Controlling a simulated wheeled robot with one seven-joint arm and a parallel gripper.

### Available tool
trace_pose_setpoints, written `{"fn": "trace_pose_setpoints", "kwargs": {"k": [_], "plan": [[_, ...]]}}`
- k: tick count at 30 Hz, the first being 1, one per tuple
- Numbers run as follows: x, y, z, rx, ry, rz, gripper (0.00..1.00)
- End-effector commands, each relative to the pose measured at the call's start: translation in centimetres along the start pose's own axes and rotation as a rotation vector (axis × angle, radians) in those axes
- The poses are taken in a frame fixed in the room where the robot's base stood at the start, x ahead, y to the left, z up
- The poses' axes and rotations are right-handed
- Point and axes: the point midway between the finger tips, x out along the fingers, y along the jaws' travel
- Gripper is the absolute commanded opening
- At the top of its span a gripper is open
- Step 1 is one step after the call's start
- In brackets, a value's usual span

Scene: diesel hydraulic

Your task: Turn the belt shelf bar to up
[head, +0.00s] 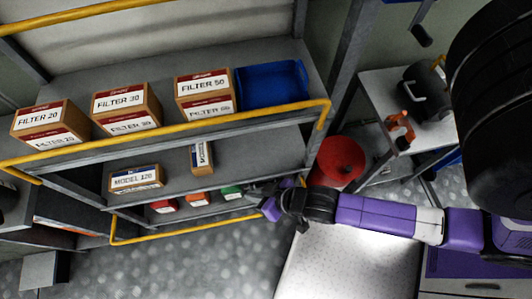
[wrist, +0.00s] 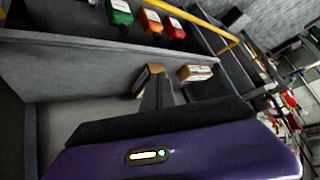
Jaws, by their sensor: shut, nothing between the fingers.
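The shelf rack carries yellow bars. One yellow bar (head: 190,135) runs along the front of the shelf with the filter boxes. A lower yellow bar (head: 185,230) hangs below the shelf with the MODEL boxes, in front of the bottles; a yellow bar also shows in the wrist view (wrist: 205,20). No label tells which is the belt shelf bar. My gripper (head: 262,195) is at the right end of the lower shelves, near the lower bar's right end; contact cannot be told. In the wrist view my gripper (wrist: 157,78) is shut and empty, pointing toward the boxes.
A MODEL 120 box (head: 136,178) and another box (head: 201,157) lie on the middle shelf. Red, orange and green bottles (head: 232,192) stand below. A blue bin (head: 270,85) sits on the upper shelf. A red drum (head: 337,160) and a grey rack post stand close to my arm.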

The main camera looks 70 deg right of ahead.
Motion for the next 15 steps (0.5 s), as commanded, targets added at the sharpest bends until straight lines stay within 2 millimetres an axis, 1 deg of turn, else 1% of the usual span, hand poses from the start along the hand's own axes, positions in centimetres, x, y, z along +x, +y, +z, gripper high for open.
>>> {"fn": "trace_pose_setpoints", "kwargs": {"k": [1,3,15], "plan": [[-1.2,-0.1,-0.4,-0.009,0.011,-0.007,0.0],[-2.4,-0.4,-0.8,-0.026,0.029,-0.019,0.0],[-8.7,-2.0,-3.5,-0.102,0.131,-0.074,0.0]]}}
